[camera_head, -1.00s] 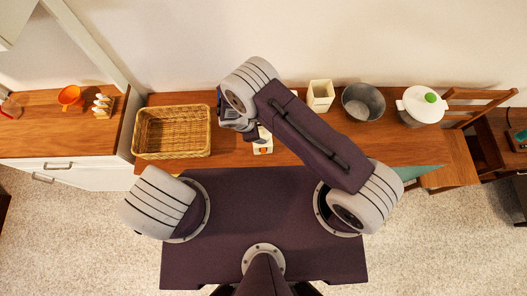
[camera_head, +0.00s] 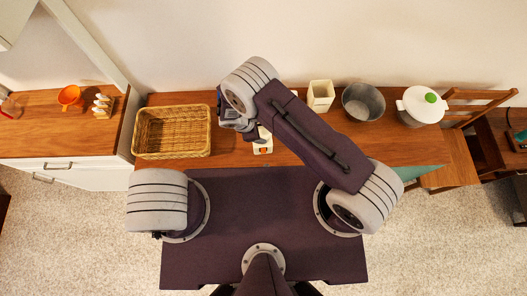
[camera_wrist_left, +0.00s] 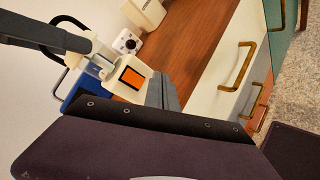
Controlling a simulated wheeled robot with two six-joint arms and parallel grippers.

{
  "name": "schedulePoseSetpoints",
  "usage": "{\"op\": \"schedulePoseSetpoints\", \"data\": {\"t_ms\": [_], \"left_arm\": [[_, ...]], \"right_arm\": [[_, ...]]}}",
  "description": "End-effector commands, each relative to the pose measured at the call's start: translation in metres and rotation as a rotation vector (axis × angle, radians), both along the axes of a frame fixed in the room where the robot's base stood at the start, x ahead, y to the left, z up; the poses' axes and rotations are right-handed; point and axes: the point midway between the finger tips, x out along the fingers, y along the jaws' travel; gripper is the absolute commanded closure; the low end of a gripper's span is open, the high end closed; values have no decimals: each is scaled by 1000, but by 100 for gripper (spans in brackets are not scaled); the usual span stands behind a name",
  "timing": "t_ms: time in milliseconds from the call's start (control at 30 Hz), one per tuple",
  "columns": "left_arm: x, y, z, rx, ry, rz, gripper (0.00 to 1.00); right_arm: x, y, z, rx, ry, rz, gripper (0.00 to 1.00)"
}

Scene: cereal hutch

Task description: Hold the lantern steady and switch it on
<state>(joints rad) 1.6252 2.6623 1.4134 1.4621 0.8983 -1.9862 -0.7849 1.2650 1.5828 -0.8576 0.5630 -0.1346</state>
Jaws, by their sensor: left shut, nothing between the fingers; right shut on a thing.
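The lantern (camera_head: 263,148) stands on the wooden counter, a pale body with an orange square patch on its front. Most of it is hidden behind my right arm in the head view. In the left wrist view the lantern (camera_wrist_left: 112,82) shows its orange square and a blue part beside it. My right gripper (camera_head: 233,122) is shut on the lantern; its grey fingers (camera_wrist_left: 82,45) reach its upper part in the left wrist view. My left gripper (camera_wrist_left: 162,93) is shut and empty, apart from the lantern.
A wicker basket (camera_head: 140,150) stands left of the lantern. A cream canister (camera_head: 320,96), a metal bucket (camera_head: 363,102) and a lidded white pot (camera_head: 421,106) stand to the right. A small white device with a dark dial (camera_wrist_left: 126,42) is near the lantern.

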Motion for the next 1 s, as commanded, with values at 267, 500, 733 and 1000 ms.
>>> {"op": "schedulePoseSetpoints", "data": {"t_ms": [267, 500, 733, 1000], "left_arm": [[27, 3, -3, -2, -4, 7, 100], [37, 5, -6, 7, 2, 2, 100], [37, 5, -7, 9, 2, 0, 100], [37, 5, -7, 8, 2, 0, 100]], "right_arm": [[0, 0, -1, 2, 0, 0, 93], [0, 0, -1, 1, 1, 1, 93], [0, 0, -1, 1, 1, 1, 93], [0, 0, -1, 1, 1, 1, 93]]}}
